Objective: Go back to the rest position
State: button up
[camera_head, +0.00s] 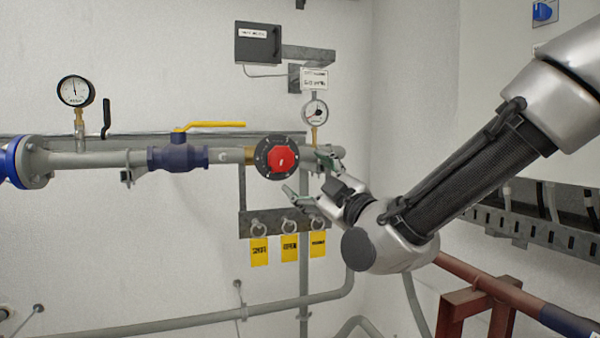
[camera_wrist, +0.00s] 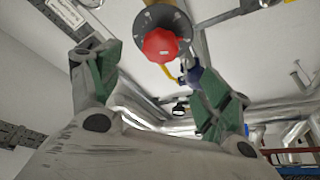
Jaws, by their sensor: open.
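My gripper (camera_head: 306,176) is in the middle right of the head view, just right of and below a red knob (camera_head: 281,159) on a round dark dial plate. Its fingers are spread and hold nothing. In the wrist view the two green-padded fingers of my gripper (camera_wrist: 155,75) stand wide apart. The red knob (camera_wrist: 160,45) shows between and beyond their tips. The fingers look clear of the knob, though the exact distance is hard to tell.
A grey pipe (camera_head: 95,159) carries a blue valve with a yellow handle (camera_head: 210,126). Pressure gauges (camera_head: 75,91) (camera_head: 314,112) stand above it. Yellow tags (camera_head: 289,247) hang from a bracket below. A red-brown pipe (camera_head: 490,285) runs at the lower right. The lower left wall is mostly clear.

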dwell(0.3)
notch_tip(320, 180, down, 13)
jog(key=s+a+m+g+h, duration=0.2)
jog(key=m+g, duration=0.1)
jog(key=g, duration=0.4)
jog(key=s+d+f+m+g+h, duration=0.2)
jog(key=s+d+f+g+h, duration=0.15)
jog(key=d+f, duration=0.25)
jog(key=s+d+m+g+h, duration=0.1)
jog(key=s+d+m+h, duration=0.1)
jog(key=s+d, duration=0.3)
jog(key=s+d+r+m+g+h, duration=0.1)
jog(key=s+d+m, duration=0.4)
jog(key=d, duration=0.8)
jog(key=s+d+r+m+g+h, duration=0.1)
jog(key=s+d+m+h, duration=0.1)
jog(key=s+d, duration=0.3)
jog(key=d+m, duration=0.1)
jog(key=d, duration=0.3)
jog(key=shift+s+r+m+h, duration=0.25)
jog(key=shift+s+m+h, duration=0.1)
jog(key=shift+m, duration=0.05)
